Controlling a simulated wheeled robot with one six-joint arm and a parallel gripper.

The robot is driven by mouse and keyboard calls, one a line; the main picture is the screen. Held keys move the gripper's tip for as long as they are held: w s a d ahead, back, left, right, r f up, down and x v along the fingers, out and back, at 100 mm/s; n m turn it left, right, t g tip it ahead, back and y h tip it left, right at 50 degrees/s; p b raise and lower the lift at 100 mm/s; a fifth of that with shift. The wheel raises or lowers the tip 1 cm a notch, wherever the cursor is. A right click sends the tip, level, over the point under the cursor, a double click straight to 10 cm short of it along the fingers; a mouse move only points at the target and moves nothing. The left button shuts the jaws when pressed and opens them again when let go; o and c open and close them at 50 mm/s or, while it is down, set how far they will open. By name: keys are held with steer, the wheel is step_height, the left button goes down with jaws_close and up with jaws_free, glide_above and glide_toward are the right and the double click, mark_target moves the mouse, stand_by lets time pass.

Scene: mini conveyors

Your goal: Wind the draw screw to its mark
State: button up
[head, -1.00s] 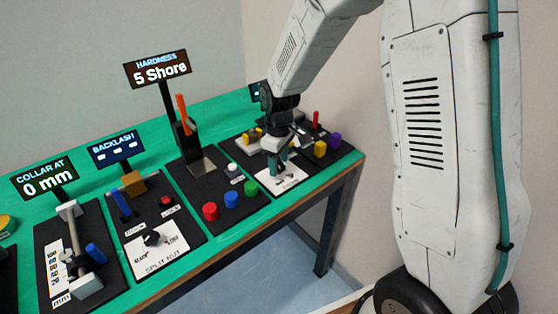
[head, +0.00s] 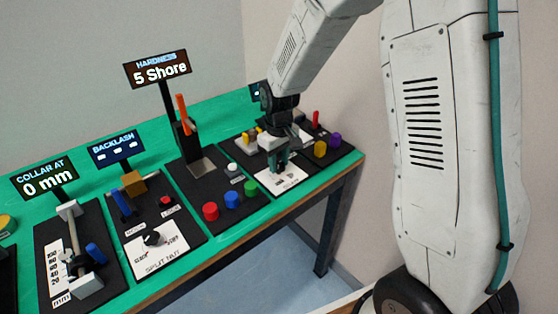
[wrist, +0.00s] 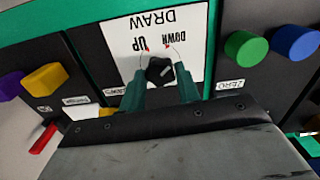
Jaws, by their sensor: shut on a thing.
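The draw control is a black knob (wrist: 160,70) on a white plate (wrist: 195,25) lettered DRAW, UP and DOWN, seen in the wrist view. My gripper (wrist: 161,86) has its two green fingers shut on this knob, one on each side. In the head view my gripper (head: 275,163) is low over the same white plate (head: 287,181), and its fingers hide the knob. A small display (head: 255,91) behind my arm is mostly covered, so its reading cannot be told. The draw screw itself and its mark cannot be made out.
Red (head: 210,211), blue (head: 231,200) and green (head: 250,188) buttons stand left of the plate. Yellow (head: 320,149) and purple (head: 333,140) blocks and a red lever (head: 315,118) stand right. The hardness display (head: 161,69) reads 5 Shore; the collar display (head: 45,178) reads 0 mm.

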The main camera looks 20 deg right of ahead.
mark_target(279, 165)
steer(key=shift+m, duration=1.9)
steer(key=o, duration=1)
steer(key=shift+c, duration=0.2)
step_height(279, 165, up, 8)
steer(key=shift+f, duration=0.1)
